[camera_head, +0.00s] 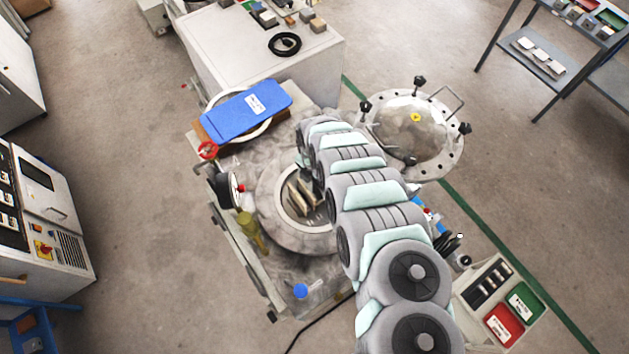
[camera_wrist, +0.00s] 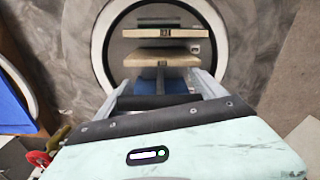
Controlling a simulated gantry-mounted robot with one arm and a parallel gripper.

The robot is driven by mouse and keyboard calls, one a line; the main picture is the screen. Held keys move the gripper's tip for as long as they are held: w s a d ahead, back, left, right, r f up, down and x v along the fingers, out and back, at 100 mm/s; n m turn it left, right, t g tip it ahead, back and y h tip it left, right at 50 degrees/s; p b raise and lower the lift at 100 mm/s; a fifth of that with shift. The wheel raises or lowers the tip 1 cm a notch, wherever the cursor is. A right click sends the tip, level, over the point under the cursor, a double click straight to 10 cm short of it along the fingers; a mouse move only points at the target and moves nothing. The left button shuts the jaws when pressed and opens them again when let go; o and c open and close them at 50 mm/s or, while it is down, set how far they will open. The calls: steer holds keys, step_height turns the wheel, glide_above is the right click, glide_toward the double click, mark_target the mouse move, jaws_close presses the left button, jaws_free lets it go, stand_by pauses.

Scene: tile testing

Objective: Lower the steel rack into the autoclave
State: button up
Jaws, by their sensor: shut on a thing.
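The autoclave (camera_head: 268,193) stands at the centre, its round mouth uncovered. The steel rack, holding pale tan tiles (camera_head: 304,194), shows inside the mouth's outline, partly hidden by my arm. In the wrist view, two tiles (camera_wrist: 161,57) lie one beyond the other within the autoclave's bright ring (camera_wrist: 100,45). My gripper (camera_wrist: 165,82) is shut on the rack, with its fingers reaching toward the mouth; the grip point is largely hidden. My arm covers the gripper in the head view. How deep the rack sits is hard to tell.
The round steel lid (camera_head: 416,135) is swung open at right. A bench (camera_head: 265,70) stands behind.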

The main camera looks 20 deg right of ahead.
mark_target(314, 191)
steer(key=shift+w+f+b, duration=0.1)
steer(key=shift+f+b, duration=2.7)
steer(key=shift+f, duration=0.85)
step_height(314, 191, down, 10)
steer(key=b, duration=0.8)
steer(key=shift+r, duration=0.25)
steer(key=shift+f+b, duration=0.75)
steer(key=shift+b, duration=0.35)
steer(key=o, duration=2)
steer(key=shift+o, duration=0.2)
